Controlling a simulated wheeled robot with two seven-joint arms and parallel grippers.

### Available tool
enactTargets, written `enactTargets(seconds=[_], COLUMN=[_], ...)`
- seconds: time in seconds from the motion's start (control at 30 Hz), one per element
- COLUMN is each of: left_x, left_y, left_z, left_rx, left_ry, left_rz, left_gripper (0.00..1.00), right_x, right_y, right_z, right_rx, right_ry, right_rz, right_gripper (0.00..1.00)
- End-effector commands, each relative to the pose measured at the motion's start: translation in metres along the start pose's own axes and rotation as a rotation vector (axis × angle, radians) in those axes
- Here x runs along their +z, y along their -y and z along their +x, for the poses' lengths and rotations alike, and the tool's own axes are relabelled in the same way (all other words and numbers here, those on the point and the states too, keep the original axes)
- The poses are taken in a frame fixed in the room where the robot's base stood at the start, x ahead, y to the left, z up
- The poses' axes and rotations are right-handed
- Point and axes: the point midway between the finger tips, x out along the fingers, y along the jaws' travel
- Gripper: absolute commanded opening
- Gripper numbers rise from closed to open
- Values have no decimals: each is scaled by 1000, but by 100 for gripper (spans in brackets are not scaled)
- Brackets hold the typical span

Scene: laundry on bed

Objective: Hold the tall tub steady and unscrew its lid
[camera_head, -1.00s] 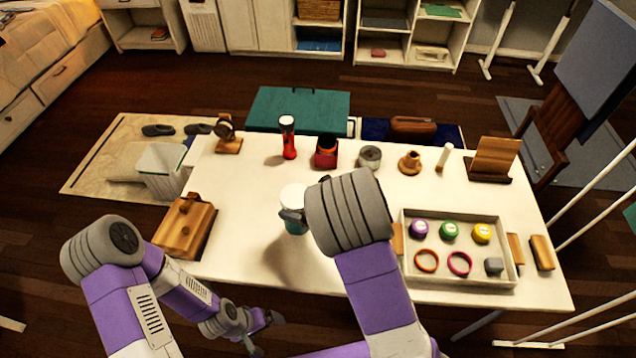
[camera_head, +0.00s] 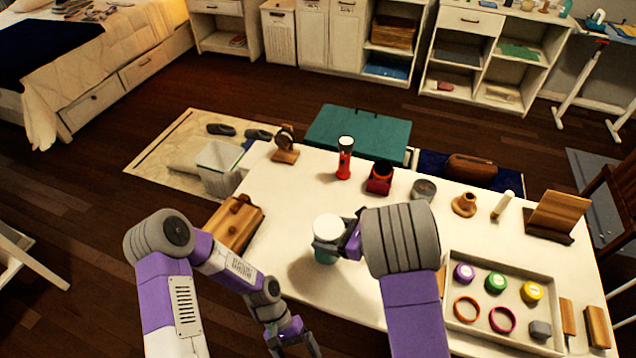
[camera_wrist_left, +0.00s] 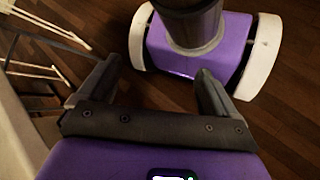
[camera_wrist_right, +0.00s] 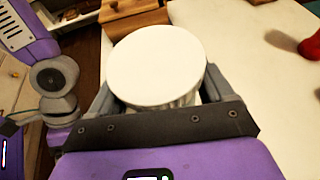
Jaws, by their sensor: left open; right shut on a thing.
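The lid fills the middle of the right wrist view (camera_wrist_right: 158,65) and sits on the tub. My right gripper (camera_head: 350,238) comes in from the right and is shut on the tub, its fingers either side just below the lid top; the exact contact is partly hidden. My left gripper (camera_head: 292,345) is open and empty, low beside the table's near left edge. In the left wrist view its fingers (camera_wrist_left: 155,88) are apart over the floor and my base.
A wooden box (camera_head: 233,222) lies left of the tub. A red flashlight (camera_head: 345,160), a red-and-black holder (camera_head: 380,178) and a grey tin (camera_head: 423,189) stand behind. A tray (camera_head: 500,333) with several lids and rings is at right. The table around the tub's left is clear.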

Motion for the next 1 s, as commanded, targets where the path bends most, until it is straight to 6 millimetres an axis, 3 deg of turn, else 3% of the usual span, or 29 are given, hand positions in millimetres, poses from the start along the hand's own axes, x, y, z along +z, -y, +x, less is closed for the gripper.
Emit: enactTargets(seconds=[0.27,0.47,0.67,0.8,1.0], left_x=[26,19,-23,-44,-52], left_y=[0,-4,-44,-86,-151], left_z=[-35,-92,-176,-228,-302], left_rx=[-66,-160,-255,-316,-421], left_ry=[308,439,323,188,2], left_rz=[53,187,528,778,1122], left_gripper=[92,92,92,92,92], right_x=[0,0,0,0,0], right_y=[0,0,0,0,0], right_z=[0,0,0,0,0], right_rx=[-1,-1,-1,-1,-1], right_ry=[1,1,1,1,1], right_rz=[0,0,0,0,0], right_gripper=[0,0,0,0,0])
